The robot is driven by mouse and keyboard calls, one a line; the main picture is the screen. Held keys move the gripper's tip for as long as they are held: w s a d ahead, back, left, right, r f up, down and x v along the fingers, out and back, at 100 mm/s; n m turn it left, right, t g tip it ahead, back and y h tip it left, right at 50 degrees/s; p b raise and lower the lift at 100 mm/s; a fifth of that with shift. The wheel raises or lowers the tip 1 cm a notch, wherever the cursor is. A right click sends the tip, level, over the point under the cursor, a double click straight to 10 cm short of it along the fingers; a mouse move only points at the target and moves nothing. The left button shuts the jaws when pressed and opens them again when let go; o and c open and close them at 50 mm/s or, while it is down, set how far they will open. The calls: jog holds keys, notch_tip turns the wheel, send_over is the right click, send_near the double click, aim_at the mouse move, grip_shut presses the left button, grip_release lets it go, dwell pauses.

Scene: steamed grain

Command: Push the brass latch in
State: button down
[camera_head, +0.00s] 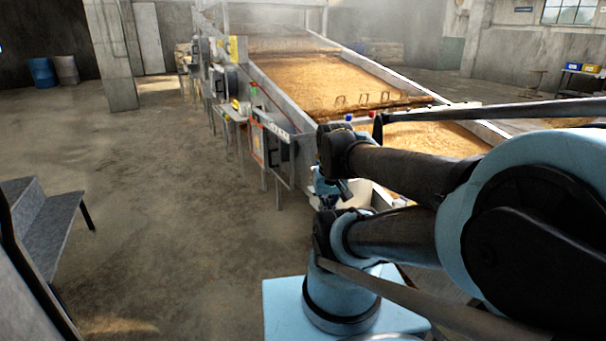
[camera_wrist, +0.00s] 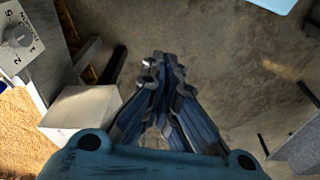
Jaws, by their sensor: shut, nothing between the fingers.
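I cannot make out the brass latch in either view. In the wrist view my gripper (camera_wrist: 162,62) is shut and empty, its fingertips together over bare concrete floor. A grey panel with a pale numbered dial (camera_wrist: 17,36) is at the upper left of the wrist view, apart from the fingertips. A pale box-shaped block (camera_wrist: 82,108) and a dark bar (camera_wrist: 113,66) lie between that panel and my fingers. In the head view my arm covers much of the right side, and my fingertips cannot be told clearly there.
A long conveyor bed of grain (camera_head: 310,78) runs back from the middle, with boxes and control panels (camera_head: 272,140) along its left side. Blue and grey barrels (camera_head: 42,72) are far back. The floor between is clear.

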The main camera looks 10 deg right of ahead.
jog(key=w+a+r+n+h, duration=0.1)
jog(key=w+r+n, duration=0.3)
jog(key=w, duration=0.5)
jog(key=w+a+r+n+g+h, duration=0.1)
jog(key=w+a+n, duration=0.1)
jog(key=w+n, duration=0.5)
jog(key=w+a+r+n+h, duration=0.1)
jog(key=w+r+n, duration=0.25)
jog(key=w, duration=0.65)
jog(key=w+a+f+n+h, duration=0.1)
jog(key=w+a+f+n, duration=0.35)
jog(key=w, duration=0.35)
jog(key=w+d+f, duration=0.1)
jog(key=d+f, duration=0.6)
jog(key=f, duration=0.1)
jog(key=shift+w+d+f+g, duration=0.15)
jog(key=shift+d+f+g, duration=0.1)
jog(key=shift+d+g, duration=0.1)
